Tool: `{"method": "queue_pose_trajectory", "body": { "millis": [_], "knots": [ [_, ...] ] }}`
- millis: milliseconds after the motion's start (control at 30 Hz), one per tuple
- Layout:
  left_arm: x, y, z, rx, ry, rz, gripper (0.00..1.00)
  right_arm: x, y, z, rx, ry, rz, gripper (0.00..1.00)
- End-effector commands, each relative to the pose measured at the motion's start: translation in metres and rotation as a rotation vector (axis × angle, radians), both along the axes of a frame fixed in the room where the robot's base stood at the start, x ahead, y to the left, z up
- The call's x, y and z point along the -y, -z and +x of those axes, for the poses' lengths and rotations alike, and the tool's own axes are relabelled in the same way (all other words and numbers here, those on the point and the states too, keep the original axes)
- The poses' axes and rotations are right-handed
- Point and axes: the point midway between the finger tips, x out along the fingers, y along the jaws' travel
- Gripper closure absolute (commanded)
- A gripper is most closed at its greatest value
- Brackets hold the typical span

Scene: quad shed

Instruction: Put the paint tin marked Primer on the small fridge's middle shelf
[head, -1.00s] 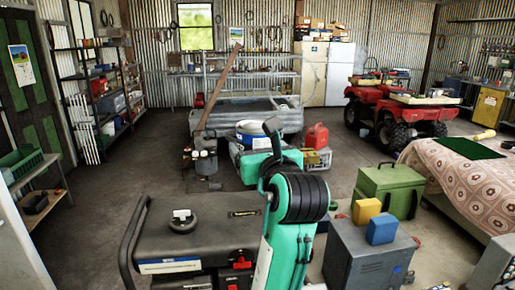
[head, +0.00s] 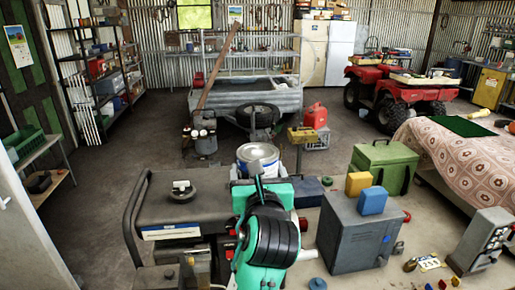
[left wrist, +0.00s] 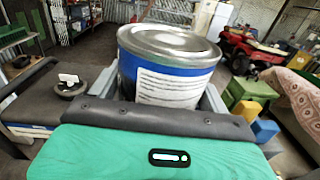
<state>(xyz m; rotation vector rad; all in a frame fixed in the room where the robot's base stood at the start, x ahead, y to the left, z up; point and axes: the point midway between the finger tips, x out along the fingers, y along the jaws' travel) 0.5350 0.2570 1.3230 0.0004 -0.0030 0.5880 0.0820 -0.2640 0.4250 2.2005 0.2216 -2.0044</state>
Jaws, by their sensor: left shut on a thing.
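A paint tin (head: 258,157) with a grey metal lid, a blue band and a white label shows beyond my arm in the head view. In the left wrist view the tin (left wrist: 168,65) stands upright between the grey fingers of my left gripper (left wrist: 155,95), which is shut on it. The label's print is too small to read, so I cannot confirm Primer. In the head view my own wrist hides much of the left gripper (head: 260,180). My right gripper is not in view. No open fridge or middle shelf shows; a cream fridge (head: 312,65) and a white fridge (head: 341,62) stand far back.
A dark generator-like unit (head: 190,215) is close at left. A grey box (head: 350,245) carrying yellow and blue blocks, and a green chest (head: 385,165), stand at right. A trailer (head: 225,100) and red quad bike (head: 400,95) are beyond. Left-centre floor (head: 125,150) is clear.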

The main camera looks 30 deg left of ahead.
Motion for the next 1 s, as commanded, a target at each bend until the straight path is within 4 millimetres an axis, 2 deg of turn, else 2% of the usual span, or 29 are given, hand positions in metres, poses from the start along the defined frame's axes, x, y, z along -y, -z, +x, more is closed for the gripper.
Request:
{"method": "queue_pose_trajectory", "body": {
  "millis": [33, 467, 800, 933, 1000],
  "knots": [
    [0.001, 0.016, -0.005, -0.008, 0.027, 0.005, 0.73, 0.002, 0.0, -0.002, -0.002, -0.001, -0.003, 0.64],
    [0.022, 0.134, -0.041, -0.013, 0.294, 0.007, 0.73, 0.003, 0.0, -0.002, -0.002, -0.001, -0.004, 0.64],
    [0.039, 0.235, -0.07, -0.011, 0.519, 0.005, 0.73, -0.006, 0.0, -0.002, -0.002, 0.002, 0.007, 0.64],
    [0.045, 0.265, -0.079, -0.009, 0.588, 0.002, 0.73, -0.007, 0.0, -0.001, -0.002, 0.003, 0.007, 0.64],
    [0.046, 0.264, -0.078, -0.001, 0.59, -0.007, 0.73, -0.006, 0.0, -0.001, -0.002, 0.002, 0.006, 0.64]
  ]
}}
